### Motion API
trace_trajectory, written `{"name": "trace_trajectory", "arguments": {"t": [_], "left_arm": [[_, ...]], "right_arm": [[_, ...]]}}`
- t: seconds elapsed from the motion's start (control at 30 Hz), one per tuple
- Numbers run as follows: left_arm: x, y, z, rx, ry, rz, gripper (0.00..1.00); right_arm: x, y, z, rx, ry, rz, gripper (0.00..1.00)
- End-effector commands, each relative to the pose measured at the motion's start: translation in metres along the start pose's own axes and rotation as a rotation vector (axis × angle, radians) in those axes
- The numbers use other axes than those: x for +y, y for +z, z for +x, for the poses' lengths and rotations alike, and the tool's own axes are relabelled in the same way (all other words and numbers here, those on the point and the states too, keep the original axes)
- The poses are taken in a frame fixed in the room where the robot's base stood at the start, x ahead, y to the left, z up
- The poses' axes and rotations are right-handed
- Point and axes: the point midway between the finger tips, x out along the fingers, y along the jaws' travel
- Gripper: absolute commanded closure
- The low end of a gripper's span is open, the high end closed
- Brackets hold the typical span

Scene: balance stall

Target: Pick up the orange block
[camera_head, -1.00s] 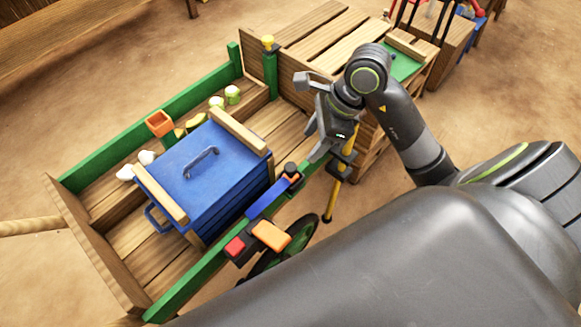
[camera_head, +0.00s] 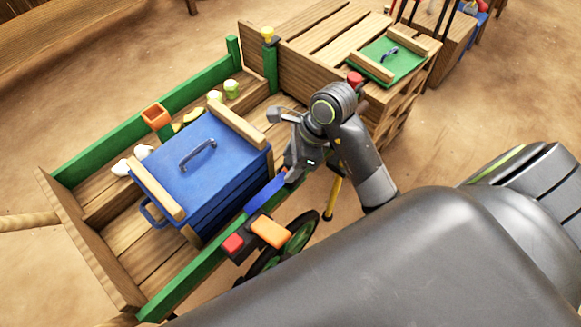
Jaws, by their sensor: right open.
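The orange block (camera_head: 271,232) lies near the cart's green front rail, beside a small red block (camera_head: 233,243) and a blue piece (camera_head: 265,195). My right gripper (camera_head: 283,147) is open, above and slightly right of the orange block in the picture, next to the blue box. It is apart from the orange block and holds nothing that I can see. My left gripper is not in view.
A blue lidded box (camera_head: 190,165) with a handle fills the cart's middle. A green lid (camera_head: 393,62) lies on crates at upper right.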

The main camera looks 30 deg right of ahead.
Motion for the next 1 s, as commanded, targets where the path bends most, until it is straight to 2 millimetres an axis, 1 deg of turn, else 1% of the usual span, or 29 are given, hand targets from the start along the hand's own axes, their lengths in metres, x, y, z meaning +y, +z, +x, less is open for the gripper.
{"name": "trace_trajectory", "arguments": {"t": [0.07, 0.27, 0.3, 0.67, 0.9, 1.0], "left_arm": [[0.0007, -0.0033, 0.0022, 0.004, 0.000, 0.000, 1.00], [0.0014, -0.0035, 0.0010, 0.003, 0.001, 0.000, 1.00], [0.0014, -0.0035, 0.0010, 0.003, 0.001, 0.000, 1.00], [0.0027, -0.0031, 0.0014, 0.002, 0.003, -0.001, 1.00], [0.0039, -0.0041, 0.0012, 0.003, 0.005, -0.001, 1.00], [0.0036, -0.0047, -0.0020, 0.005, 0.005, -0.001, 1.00]], "right_arm": [[0.0000, -0.0006, 0.0048, 0.000, 0.000, 0.000, 0.47], [-0.0002, -0.0003, 0.0041, 0.001, -0.001, 0.000, 0.47], [-0.0002, -0.0003, 0.0040, 0.001, -0.001, 0.000, 0.49], [-0.0001, -0.0005, 0.0040, 0.002, 0.000, 0.000, 0.95], [-0.0001, -0.0006, 0.0037, 0.003, 0.000, 0.000, 0.96], [-0.0001, 0.0006, 0.0005, 0.003, 0.000, 0.000, 0.96]]}}
